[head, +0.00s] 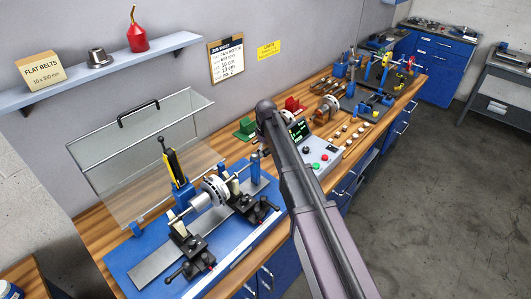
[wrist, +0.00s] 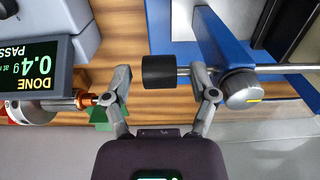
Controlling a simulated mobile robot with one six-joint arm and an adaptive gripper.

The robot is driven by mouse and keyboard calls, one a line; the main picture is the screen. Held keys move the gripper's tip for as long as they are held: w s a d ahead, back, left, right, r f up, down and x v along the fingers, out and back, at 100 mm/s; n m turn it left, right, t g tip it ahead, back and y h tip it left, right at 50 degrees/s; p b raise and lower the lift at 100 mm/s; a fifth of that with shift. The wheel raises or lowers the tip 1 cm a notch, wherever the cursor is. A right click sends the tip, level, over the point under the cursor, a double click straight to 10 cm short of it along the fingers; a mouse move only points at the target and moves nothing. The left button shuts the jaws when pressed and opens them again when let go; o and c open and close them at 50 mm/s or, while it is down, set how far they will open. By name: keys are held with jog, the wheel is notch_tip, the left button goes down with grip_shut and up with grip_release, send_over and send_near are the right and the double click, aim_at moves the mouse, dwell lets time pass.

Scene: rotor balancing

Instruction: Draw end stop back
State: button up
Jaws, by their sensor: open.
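The end stop shows in the wrist view as a black cylindrical knob (wrist: 158,72) on a thin steel rod (wrist: 270,69). The rod runs right, past a blue upright (wrist: 228,48) and a grey round knob with a yellow mark (wrist: 240,90). My gripper (wrist: 162,76) is open, with one finger on either side of the black knob. A gap shows at the left finger; contact at the right finger cannot be told. In the head view a blue post (head: 255,170) stands at the machine's right end; my arm hides the gripper there.
The white rotor (head: 213,190) sits on its shaft between black clamp stands on the blue machine base (head: 125,268). A clear guard (head: 140,140) stands raised behind. A control box (head: 317,155) is right of my arm; its screen (wrist: 38,82) reads DONE, PASS. Tools crowd the far bench.

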grip_shut()
jog(key=w+d, duration=0.3)
jog(key=w, duration=0.1)
jog(key=shift+w+d, duration=0.3)
jog(key=shift+d, duration=0.05)
grip_release()
jog(key=shift+s+a, duration=0.1)
dwell(0.3)
